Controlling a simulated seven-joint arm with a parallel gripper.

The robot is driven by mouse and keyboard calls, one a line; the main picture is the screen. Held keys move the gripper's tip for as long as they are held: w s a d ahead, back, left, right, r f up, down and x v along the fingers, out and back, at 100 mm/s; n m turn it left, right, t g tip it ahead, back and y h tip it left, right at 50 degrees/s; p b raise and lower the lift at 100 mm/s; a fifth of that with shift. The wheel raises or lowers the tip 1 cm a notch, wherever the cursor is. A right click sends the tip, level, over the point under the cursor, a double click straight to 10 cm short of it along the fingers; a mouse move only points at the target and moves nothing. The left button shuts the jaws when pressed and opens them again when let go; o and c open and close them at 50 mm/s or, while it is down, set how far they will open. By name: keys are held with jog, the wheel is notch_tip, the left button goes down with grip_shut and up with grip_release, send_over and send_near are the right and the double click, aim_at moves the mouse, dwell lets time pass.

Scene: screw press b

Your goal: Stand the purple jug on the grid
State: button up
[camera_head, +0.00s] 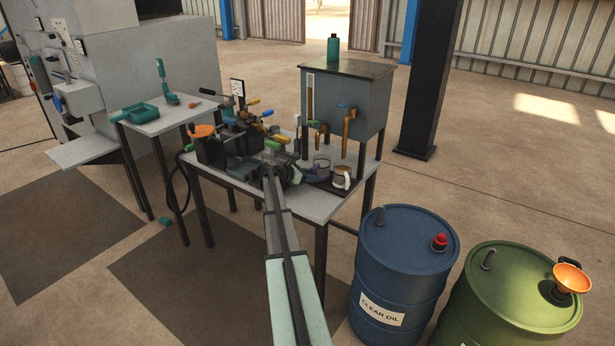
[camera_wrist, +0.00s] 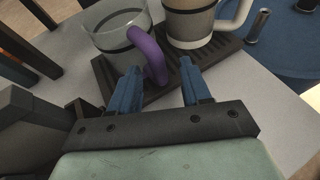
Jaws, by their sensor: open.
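The purple jug has a clear glass body (camera_wrist: 118,40) with a dark band and a purple handle (camera_wrist: 155,55). It also shows in the head view (camera_head: 321,161), upright below the taps. It appears to stand over the left part of the dark slatted grid (camera_wrist: 215,55), which also shows in the head view (camera_head: 324,185); its base is partly hidden, so full contact is unclear. My gripper (camera_wrist: 160,74) is open, with its blue fingers on either side of the lower handle. I cannot tell whether they touch it. In the head view my arm hides part of the gripper.
A second jug with a white handle (camera_head: 342,176) stands right beside it on the grid. The grey tank (camera_head: 345,100) with taps is above. A cluttered machine (camera_head: 235,140) is at left on the table. A blue drum (camera_head: 405,260) stands in front at right.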

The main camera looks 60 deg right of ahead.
jog(key=shift+c, duration=0.4)
grip_shut()
jog(key=shift+w, duration=0.15)
jog(key=shift+w+a, duration=0.15)
jog(key=shift+w, duration=0.55)
jog(key=shift+o, duration=0.3)
grip_release()
